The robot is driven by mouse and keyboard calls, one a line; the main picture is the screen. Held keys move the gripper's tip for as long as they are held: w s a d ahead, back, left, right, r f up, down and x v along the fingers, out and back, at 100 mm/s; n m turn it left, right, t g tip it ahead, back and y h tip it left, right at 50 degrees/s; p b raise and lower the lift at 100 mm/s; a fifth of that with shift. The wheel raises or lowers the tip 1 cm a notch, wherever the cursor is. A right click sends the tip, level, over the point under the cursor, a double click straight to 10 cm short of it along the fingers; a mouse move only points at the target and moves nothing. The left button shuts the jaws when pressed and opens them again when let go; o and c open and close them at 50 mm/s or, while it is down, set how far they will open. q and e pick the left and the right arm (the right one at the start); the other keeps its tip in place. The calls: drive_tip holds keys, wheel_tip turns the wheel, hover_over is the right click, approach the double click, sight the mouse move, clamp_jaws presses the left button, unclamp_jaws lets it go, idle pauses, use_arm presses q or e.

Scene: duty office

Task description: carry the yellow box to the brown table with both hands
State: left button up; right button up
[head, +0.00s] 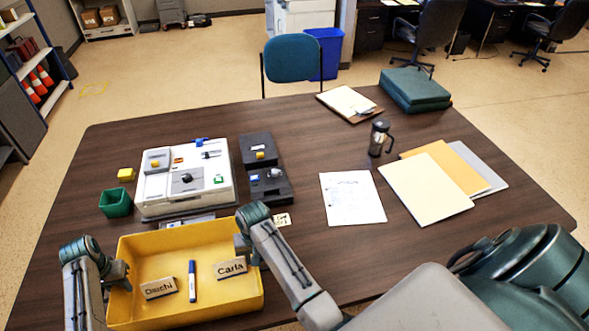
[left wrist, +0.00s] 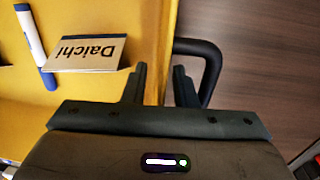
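The yellow box (head: 218,302) is an open tray at the front left of the brown table (head: 300,240). I cannot tell whether its bottom touches the tabletop. Inside lie a Daichi name card (head: 158,288), a Carla name card (head: 230,268) and a blue-and-white marker (head: 192,282). My left gripper (head: 120,275) is at the box's left wall. In the left wrist view its fingers (left wrist: 160,85) are apart, one on each side of the wall, beside a black handle (left wrist: 212,65). My right gripper (head: 250,250) is at the right wall; its fingers are mostly hidden.
Behind the box stand a white machine (head: 185,175), a green cup (head: 115,202) and black devices (head: 265,180). Papers (head: 352,198), folders (head: 425,183), a dark mug (head: 380,138) and a teal case (head: 414,90) lie farther right. A chair (head: 292,58) stands beyond the table.

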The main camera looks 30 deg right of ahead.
drive_tip(key=shift+r, duration=0.15)
use_arm(q)
wheel_tip(320, 180, up, 12)
drive_tip(key=shift+w+a, duration=0.15)
drive_tip(key=shift+a, duration=0.2)
use_arm(e)
wheel_tip(320, 180, up, 12)
drive_tip(key=shift+s+d, duration=0.15)
drive_tip(key=shift+d, duration=0.25)
drive_tip(key=shift+f, duration=0.2)
